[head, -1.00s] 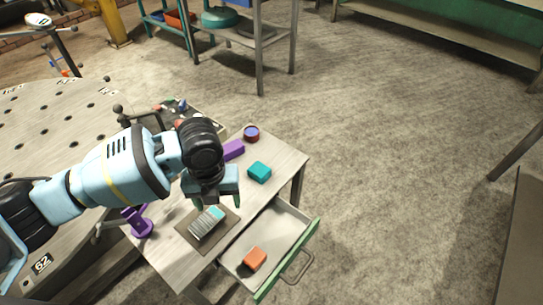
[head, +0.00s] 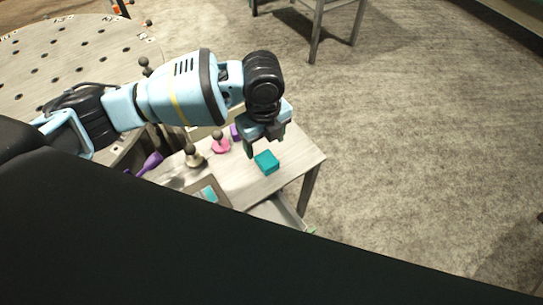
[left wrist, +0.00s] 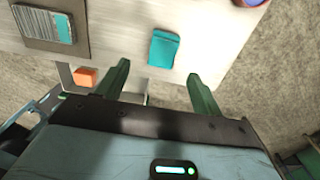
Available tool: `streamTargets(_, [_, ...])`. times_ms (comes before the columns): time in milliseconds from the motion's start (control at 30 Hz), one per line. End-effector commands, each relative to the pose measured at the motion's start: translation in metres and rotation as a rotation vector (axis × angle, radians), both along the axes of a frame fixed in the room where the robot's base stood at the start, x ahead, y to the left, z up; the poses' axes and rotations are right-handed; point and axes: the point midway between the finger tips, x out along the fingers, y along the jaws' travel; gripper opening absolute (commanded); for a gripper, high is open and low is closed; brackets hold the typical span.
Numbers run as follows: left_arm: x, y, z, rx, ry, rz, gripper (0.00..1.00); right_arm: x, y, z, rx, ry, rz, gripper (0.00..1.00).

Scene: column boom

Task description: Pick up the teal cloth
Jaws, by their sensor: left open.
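The teal cloth (head: 266,162) is a small folded block lying on the small wooden table, near its right side. In the left wrist view the cloth (left wrist: 164,49) lies just beyond the fingertips, roughly between their lines. My left gripper (head: 265,141) is open and empty, above the table close to the cloth. It also shows in the left wrist view (left wrist: 158,70), with nothing between its fingers. I cannot tell its exact height over the cloth. My right gripper is not in view.
A striped block on a brown mat (left wrist: 24,36) lies left of the cloth. An open drawer (head: 278,211) holds an orange block (left wrist: 86,77). A pink object (head: 220,146) and a purple block (head: 235,132) stand nearby. A large dark shape hides the head view's lower part.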

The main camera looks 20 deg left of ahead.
Motion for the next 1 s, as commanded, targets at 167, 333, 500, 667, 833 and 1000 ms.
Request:
streamTargets(167, [-0.001,0.0,-0.012,0.001,0.003,-0.002,0.67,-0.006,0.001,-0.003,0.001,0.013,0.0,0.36])
streamTargets(333, [0.0,-0.001,-0.027,0.0,0.002,-0.003,0.67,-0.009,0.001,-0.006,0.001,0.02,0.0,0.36])
streamTargets(500, [0.0,-0.002,-0.031,0.0,0.001,-0.003,0.67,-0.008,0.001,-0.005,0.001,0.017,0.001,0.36])
streamTargets(667, [0.001,-0.006,-0.052,0.0,0.002,-0.004,0.67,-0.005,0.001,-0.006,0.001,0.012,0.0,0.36])
streamTargets(833, [0.001,-0.007,-0.073,0.001,0.002,-0.003,0.67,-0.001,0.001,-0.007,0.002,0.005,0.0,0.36])
streamTargets(1000, [0.001,-0.007,-0.078,0.0,-0.001,-0.003,0.67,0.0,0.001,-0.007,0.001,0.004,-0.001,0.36])
